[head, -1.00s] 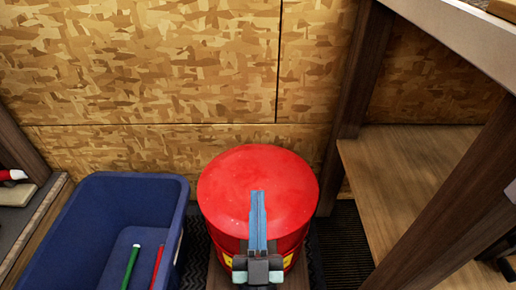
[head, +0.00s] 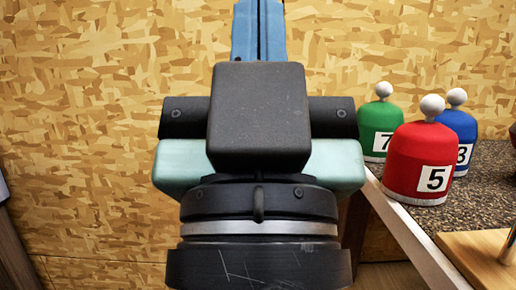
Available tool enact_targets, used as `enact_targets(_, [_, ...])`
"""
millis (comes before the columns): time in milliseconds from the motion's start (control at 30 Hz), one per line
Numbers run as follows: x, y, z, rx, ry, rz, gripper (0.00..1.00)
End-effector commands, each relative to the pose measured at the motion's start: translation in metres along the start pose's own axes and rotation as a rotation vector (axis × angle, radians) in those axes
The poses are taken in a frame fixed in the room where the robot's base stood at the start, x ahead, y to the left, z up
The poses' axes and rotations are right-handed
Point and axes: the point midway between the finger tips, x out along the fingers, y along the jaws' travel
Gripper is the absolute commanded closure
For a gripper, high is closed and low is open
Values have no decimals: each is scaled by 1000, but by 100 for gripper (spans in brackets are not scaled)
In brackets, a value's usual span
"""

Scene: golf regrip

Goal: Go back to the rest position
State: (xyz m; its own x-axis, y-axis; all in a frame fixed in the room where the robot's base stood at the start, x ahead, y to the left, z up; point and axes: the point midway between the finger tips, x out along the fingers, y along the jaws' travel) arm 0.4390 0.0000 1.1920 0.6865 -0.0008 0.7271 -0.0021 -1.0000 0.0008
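My gripper (head: 258,30) is large and close in the middle of the head view, pointing up and away. Its two blue fingers lie side by side with only a thin dark line between them, so it looks shut. Nothing shows held between them. The fingertips are cut off by the top edge of the picture.
A dark speckled tabletop (head: 475,185) is at the right. On it stand a red club cover marked 5 (head: 412,165), a green one marked 7 (head: 378,122) and a blue one marked 3 (head: 460,128). A wooden stand (head: 478,262) is nearer. A chipboard wall (head: 90,130) is behind.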

Motion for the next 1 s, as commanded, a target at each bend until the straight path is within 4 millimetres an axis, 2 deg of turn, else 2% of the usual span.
enact_targets(33, [20, 0, -18, 1, 0, 0, 100])
enact_targets(800, [190, -1, -178, 2, -2, -2, 100])
enact_targets(1000, [229, -1, -214, 2, -2, -3, 100])
